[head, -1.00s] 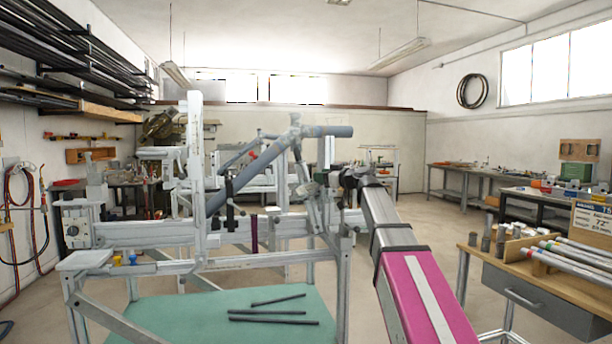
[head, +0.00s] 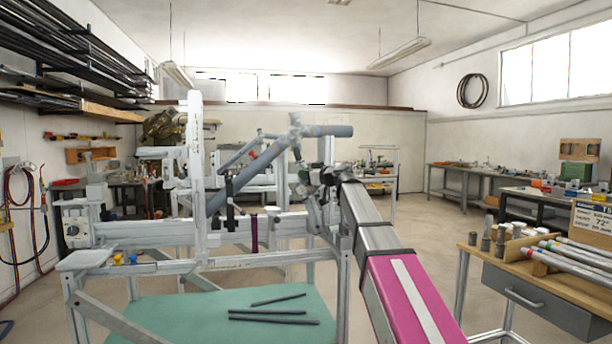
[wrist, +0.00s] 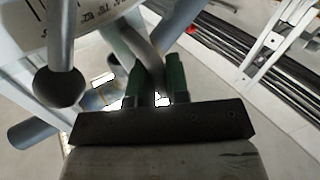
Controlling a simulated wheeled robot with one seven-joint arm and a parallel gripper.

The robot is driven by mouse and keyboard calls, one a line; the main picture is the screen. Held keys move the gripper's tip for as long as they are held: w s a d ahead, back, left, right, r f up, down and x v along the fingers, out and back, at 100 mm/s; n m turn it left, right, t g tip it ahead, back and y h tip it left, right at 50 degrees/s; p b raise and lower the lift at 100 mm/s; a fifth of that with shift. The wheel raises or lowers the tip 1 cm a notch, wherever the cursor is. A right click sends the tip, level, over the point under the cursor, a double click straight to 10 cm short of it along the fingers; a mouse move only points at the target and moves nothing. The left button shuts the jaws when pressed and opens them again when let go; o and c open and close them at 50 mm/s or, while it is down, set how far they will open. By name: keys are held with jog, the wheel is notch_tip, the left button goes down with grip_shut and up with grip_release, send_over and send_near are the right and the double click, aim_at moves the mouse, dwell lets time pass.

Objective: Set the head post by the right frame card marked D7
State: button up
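The frame jig (head: 220,225) stands ahead, with a tall white upright (head: 195,150) at its left. Blue-grey tubes (head: 250,178) slope up to a pale joint at the right end. I cannot tell which part is the head post. A card (head: 592,222) at the right reads about 72; no D7 is legible.
A wooden-topped bench (head: 520,262) with silver tubes (head: 575,255) stands at the right. Dark rods (head: 275,319) lie on the jig's green lower shelf (head: 190,312). The floor between jig and bench is partly covered by my pink arm.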

grip_shut()
jog(key=shift+s+a+f, duration=0.1)
jog(key=shift+a, duration=0.15)
jog(key=o, duration=0.6)
grip_release()
jog(key=v, duration=1.1)
